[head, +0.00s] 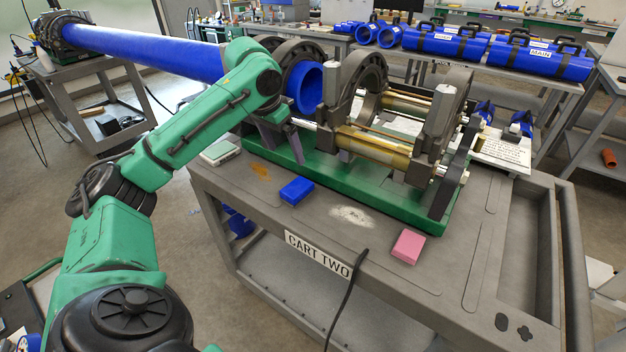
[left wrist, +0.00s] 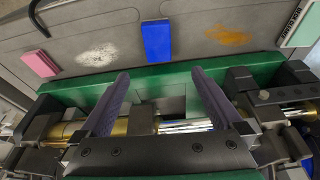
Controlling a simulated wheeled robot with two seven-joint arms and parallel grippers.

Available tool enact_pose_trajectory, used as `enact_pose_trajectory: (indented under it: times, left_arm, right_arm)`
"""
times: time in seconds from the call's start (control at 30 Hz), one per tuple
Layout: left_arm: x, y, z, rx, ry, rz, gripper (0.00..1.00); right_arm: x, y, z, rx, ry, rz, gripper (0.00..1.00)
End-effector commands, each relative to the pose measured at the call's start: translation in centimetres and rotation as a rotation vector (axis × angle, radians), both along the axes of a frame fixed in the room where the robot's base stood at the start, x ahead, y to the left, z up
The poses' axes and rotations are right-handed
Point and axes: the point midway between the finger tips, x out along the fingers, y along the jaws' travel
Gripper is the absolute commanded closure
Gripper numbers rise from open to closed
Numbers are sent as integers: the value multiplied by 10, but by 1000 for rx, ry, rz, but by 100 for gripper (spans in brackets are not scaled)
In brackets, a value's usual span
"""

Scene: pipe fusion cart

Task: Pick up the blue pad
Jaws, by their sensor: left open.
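The blue pad (head: 296,190) lies flat on the grey cart top, in front of the green machine base. It also shows in the left wrist view (left wrist: 157,41), at the top middle, beyond the fingertips and roughly between their lines. My left gripper (head: 283,148) is above the green base, behind the pad in the head view. Its two purple fingers (left wrist: 158,78) are apart with nothing between them, and they do not touch the pad. My right gripper is not in either view.
A pink pad (head: 408,246), a white powdery patch (head: 353,215) and an orange stain (head: 260,171) are on the cart top (head: 290,220). The fusion machine (head: 400,140) with clamp rings stands behind. A black cable (head: 345,290) hangs over the front edge. The cart top around the blue pad is clear.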

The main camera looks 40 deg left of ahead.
Motion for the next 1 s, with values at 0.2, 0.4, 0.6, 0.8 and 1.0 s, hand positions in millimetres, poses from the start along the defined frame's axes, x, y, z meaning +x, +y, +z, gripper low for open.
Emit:
enact_pose_trajectory:
  times: [0.2,0.4,0.6,0.8,1.0]
  left_arm:
    - [11,0,-44,1,7,1,0]
    - [24,-1,-83,1,2,0,0]
    - [30,-5,-113,0,3,-1,0]
    - [37,-6,-139,1,1,-1,0]
    - [37,-5,-140,2,0,0,12]
  right_arm:
    - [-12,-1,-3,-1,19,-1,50]
    - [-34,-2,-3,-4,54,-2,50]
    - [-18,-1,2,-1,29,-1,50]
    - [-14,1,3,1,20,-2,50]
    - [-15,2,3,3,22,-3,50]
